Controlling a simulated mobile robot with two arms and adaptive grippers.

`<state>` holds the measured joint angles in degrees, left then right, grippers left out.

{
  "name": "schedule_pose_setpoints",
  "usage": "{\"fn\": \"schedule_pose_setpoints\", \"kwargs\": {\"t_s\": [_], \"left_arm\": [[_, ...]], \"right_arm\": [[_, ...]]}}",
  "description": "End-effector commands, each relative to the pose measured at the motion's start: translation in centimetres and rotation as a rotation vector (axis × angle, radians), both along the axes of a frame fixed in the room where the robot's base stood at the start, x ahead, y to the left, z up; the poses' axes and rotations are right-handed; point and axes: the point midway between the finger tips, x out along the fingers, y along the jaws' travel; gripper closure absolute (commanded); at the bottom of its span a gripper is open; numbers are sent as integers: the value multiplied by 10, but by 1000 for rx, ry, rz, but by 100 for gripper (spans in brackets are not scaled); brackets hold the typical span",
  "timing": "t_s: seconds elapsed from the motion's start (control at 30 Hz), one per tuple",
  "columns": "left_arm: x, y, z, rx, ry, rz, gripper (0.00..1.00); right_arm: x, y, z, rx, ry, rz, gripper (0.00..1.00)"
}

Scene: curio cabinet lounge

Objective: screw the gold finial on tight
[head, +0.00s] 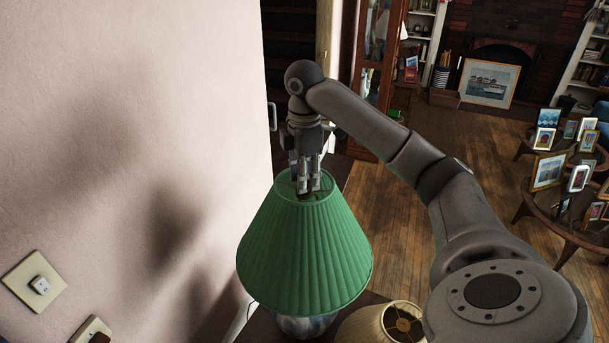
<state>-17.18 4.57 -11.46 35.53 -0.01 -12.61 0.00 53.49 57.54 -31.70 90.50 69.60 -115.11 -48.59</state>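A green pleated lampshade (305,255) sits on a table lamp with a glossy rounded base (304,326). My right gripper (308,188) points straight down at the shade's top opening. Its fingertips are close together at the middle of that opening. The gold finial cannot be made out; the fingers cover the spot at the top of the shade. Whether the fingers grip it cannot be told. My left gripper is not in view.
A cream pleated shade (372,324) lies near the green lamp at the bottom. A pale wall (130,130) with a switch plate (35,281) is close on the left. Round tables with framed pictures (548,171) stand at right on the wooden floor.

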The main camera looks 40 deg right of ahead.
Motion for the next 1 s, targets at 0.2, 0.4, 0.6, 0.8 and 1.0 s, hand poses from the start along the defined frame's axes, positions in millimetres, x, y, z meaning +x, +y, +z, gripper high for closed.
{"fn": "schedule_pose_setpoints", "kwargs": {"t_s": [0.2, 0.4, 0.6, 0.8, 1.0], "left_arm": [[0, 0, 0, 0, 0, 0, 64], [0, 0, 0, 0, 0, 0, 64], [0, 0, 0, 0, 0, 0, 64], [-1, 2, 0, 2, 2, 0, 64], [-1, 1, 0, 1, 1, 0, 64]], "right_arm": [[0, 0, 0, 0, 0, 1, 58], [0, 0, 0, 0, -1, 2, 40], [0, 0, 0, 0, -1, 2, 33], [0, 0, 1, -1, -2, 2, 33], [1, 0, 15, -1, -6, 3, 33]]}}
